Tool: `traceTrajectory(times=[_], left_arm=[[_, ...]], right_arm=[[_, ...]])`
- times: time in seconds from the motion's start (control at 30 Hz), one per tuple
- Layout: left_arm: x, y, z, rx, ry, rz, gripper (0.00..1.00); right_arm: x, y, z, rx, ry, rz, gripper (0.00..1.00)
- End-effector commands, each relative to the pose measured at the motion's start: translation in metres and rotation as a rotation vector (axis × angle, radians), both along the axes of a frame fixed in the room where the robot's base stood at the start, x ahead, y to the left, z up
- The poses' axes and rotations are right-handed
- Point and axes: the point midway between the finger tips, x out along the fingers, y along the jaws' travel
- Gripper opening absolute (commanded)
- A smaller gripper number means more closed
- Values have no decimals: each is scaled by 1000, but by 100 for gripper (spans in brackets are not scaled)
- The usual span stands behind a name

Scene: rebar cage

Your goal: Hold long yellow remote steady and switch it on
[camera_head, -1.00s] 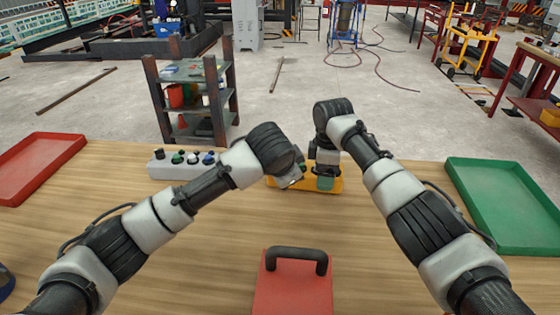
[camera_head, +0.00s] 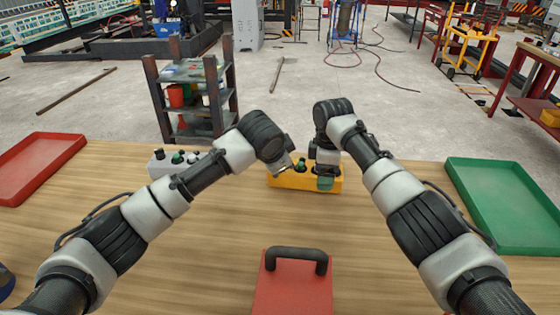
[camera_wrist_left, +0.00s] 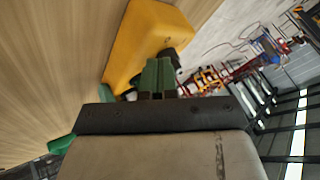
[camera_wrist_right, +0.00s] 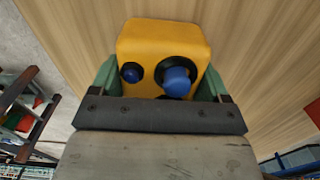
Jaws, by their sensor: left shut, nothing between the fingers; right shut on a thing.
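The long yellow remote (camera_head: 290,181) lies on the wooden table in front of my arms. In the right wrist view the remote's yellow end (camera_wrist_right: 165,38) carries two blue controls, a smaller button (camera_wrist_right: 131,72) and a larger knob (camera_wrist_right: 177,80). My right gripper (camera_head: 325,182) is shut on the remote, its green fingers on either side. My left gripper (camera_wrist_left: 157,76) is shut and empty, close above the remote's left part. It partly hides a dark control; I cannot tell whether it touches it.
A grey control box (camera_head: 172,168) with several knobs stands left of the remote, partly behind my left arm. A red tray (camera_head: 38,165) is at far left, a green tray (camera_head: 505,205) at right. A red block with a black handle (camera_head: 293,290) sits at the front.

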Motion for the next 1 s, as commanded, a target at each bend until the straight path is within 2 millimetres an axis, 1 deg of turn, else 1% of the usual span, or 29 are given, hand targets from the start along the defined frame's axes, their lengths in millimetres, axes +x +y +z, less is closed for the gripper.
traceTrajectory(times=[0.27, 0.47, 0.67, 1.0], left_arm=[[3, 3, -1, 0, 1, -39, 0], [6, 7, -1, 1, 0, -102, 0], [9, 11, -1, 0, 0, -234, 0], [14, 17, -1, -1, 0, -555, 0]], right_arm=[[0, 0, 1, 1, 0, 3, 39], [0, 1, 1, 1, 1, 6, 39], [-1, 2, 1, 2, 2, 9, 40], [-1, 3, 1, 2, 4, 11, 40]])
